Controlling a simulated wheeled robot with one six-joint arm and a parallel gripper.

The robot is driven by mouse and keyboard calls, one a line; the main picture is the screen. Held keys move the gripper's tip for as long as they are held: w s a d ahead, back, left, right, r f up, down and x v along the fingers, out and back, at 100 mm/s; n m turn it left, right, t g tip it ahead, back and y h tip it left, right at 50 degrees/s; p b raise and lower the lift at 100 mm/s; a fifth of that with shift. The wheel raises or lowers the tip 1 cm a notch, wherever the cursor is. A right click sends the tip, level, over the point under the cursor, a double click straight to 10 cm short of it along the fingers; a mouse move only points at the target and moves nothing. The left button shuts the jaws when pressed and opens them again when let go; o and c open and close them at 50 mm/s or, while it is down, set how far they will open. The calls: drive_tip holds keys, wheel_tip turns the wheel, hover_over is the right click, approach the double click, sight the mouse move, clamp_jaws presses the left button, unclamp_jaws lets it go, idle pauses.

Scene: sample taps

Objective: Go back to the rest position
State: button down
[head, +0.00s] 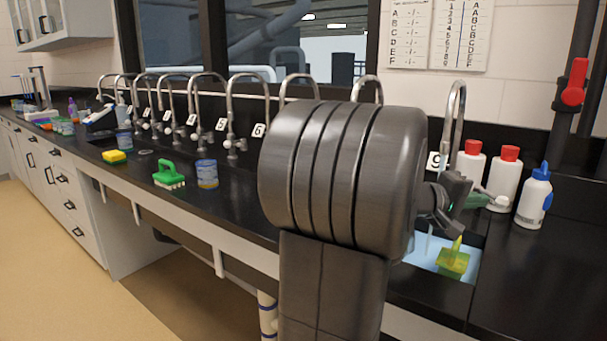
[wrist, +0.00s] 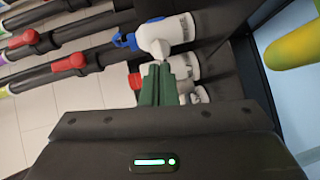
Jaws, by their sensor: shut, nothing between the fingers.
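My gripper (head: 478,200) is at the right of the head view, beside the tap labelled 9 (head: 456,110) and in front of the white bottles. In the wrist view its green fingers (wrist: 160,84) are together with nothing held between them. My arm hides much of the counter's middle and the lower parts of some taps. A yellow-green translucent container (head: 453,262) sits in the light blue sink basin (head: 419,252) below the gripper. A pale stream seems to fall from tap 9 into the basin.
Two white bottles with red caps (head: 503,180) and one with a blue cap (head: 534,198) stand right of the gripper. A red-handled valve (head: 574,82) is on a dark pipe behind. A green brush (head: 168,175) and blue tub (head: 207,174) are left. The right counter front is clear.

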drive_tip(key=shift+s+f+b, duration=0.15)
drive_tip(key=shift+s+b, duration=0.05)
drive_tip(key=shift+b, duration=0.6)
drive_tip(key=s+a, duration=0.2)
drive_tip(key=s+a+r, duration=0.1)
drive_tip(key=s+a, duration=0.1)
drive_tip(key=a, duration=0.1)
drive_tip(key=s+a+r, duration=0.1)
drive_tip(key=s+a, duration=0.1)
drive_tip(key=shift+s+a, duration=0.2)
drive_tip(key=shift+s, duration=0.2)
drive_tip(key=w+d+f+p, duration=0.1)
drive_tip(key=w+d+p, duration=0.5)
drive_tip(key=w+d, duration=0.1)
drive_tip(key=shift+w+d+f, duration=0.2)
drive_tip(key=shift+w+f, duration=0.05)
drive_tip(key=shift+w, duration=0.15)
drive_tip(key=shift+w+p, duration=0.2)
drive_tip(key=shift+p, duration=1.05)
drive_tip(key=shift+w+a+f+p, duration=0.1)
drive_tip(key=shift+a+p, duration=0.05)
drive_tip(key=shift+p, duration=0.7)
